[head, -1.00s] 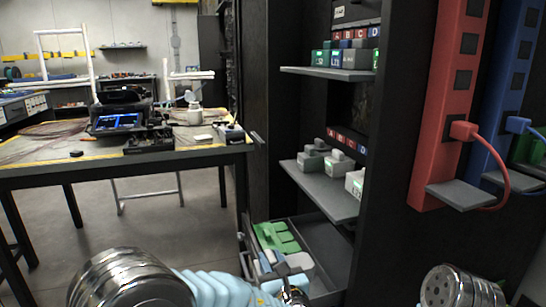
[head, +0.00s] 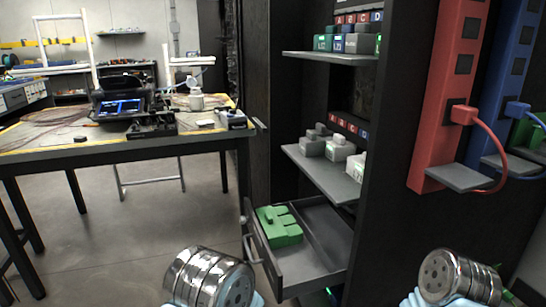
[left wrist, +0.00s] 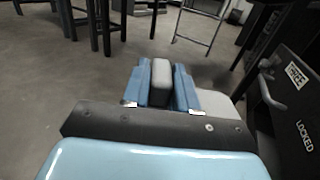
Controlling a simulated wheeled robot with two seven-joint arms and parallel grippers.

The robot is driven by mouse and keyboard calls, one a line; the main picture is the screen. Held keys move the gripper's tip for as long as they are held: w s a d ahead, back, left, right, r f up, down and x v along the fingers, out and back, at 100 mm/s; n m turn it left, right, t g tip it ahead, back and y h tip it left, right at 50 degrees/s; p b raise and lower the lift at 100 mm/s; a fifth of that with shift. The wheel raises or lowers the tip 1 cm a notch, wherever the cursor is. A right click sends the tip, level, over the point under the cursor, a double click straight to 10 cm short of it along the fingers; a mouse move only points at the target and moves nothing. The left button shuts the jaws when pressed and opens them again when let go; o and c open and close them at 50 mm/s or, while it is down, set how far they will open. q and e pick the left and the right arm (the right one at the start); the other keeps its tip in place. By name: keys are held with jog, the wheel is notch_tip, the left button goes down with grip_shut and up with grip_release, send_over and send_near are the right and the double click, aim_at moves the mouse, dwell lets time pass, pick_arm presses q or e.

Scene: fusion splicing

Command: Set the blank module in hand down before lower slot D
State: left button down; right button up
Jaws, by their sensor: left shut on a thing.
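The grey blank module (left wrist: 160,82) is between the blue fingers of my left gripper (left wrist: 161,88) in the left wrist view. The fingers are shut on it, and it is held in the air above the floor. A paler grey block (left wrist: 216,104) shows just behind the right finger; I cannot tell if it is part of the module. In the head view the left gripper and module are out of frame. The lower shelf (head: 310,170) carries several grey-white modules (head: 340,149). Above it is a label row, with the blue D label (head: 364,134) at its right end. My right gripper is out of view.
An open drawer (head: 325,232) with green modules (head: 279,226) juts out below the lower shelf. The upper shelf (head: 330,57) holds coloured modules. A red power strip (head: 452,90) with a cable stands to the right. A workbench (head: 120,147) is at the left.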

pick_arm(q)
jog(key=shift+n+g+y, duration=0.5)
jog(key=shift+g, duration=0.1)
jog(key=a+f, duration=0.3)
jog(key=shift+s, duration=0.35)
jog(key=shift+d+r, duration=0.1)
jog(key=shift+d, duration=0.1)
jog(key=shift+a+f+t+b, duration=0.1)
jog(key=shift+f+t+b, duration=0.2)
jog(key=shift+f+b, duration=0.1)
jog(key=shift+w+a+r+m+t+h, duration=0.1)
jog(key=shift+r+m+t+h, duration=0.05)
jog(key=shift+m+t+h, duration=0.45)
jog(key=shift+w+a+r+m+t+h, duration=0.1)
jog(key=shift+m+t+h, duration=0.4)
jog(key=shift+m, duration=0.1)
jog(key=h, duration=0.1)
jog(key=m+t+h, duration=0.2)
jog(key=shift+s+d+f, duration=0.2)
jog(key=shift+d, duration=0.05)
jog(key=shift+a, duration=0.1)
